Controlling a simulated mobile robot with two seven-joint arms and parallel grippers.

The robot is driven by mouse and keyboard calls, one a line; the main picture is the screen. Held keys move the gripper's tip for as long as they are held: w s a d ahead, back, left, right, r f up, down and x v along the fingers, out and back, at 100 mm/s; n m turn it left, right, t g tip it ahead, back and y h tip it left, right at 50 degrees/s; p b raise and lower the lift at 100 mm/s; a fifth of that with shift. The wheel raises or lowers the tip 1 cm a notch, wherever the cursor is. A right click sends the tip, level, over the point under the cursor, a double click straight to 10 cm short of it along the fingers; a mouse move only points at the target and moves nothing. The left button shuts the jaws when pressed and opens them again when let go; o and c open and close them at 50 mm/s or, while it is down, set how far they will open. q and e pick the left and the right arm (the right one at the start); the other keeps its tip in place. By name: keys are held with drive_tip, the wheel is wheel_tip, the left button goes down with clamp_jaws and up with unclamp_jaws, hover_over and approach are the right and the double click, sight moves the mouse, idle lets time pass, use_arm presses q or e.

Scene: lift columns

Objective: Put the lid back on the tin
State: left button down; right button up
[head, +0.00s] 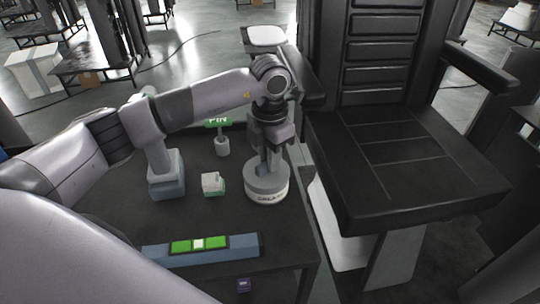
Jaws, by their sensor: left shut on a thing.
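The tin (272,196) is a short round white container with dark lettering on its side. It stands on the dark table near its right edge. A grey round lid (253,177) is at the top of the tin; no gap shows between them, but I cannot tell if it is fully seated. My left gripper (264,168) points down over the middle of the lid and is shut on it. The fingers hide the part they grip. My right gripper is not in view.
On the table (215,225) stand a blue-grey block-shaped stand (166,178), a small white-and-green box (212,184), a green PIN sign (217,122) and a blue bar with green squares (202,247). A small purple cube (243,285) lies in front. A black padded seat (400,170) is at right.

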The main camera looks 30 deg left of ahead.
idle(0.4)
use_arm(q)
drive_tip(key=c, duration=0.5)
unclamp_jaws()
drive_tip(key=shift+r, duration=0.1)
drive_tip(key=shift+r+p, duration=2.2)
drive_tip(key=shift+r, duration=1.2)
clamp_jaws()
drive_tip(key=shift+f, duration=0.15)
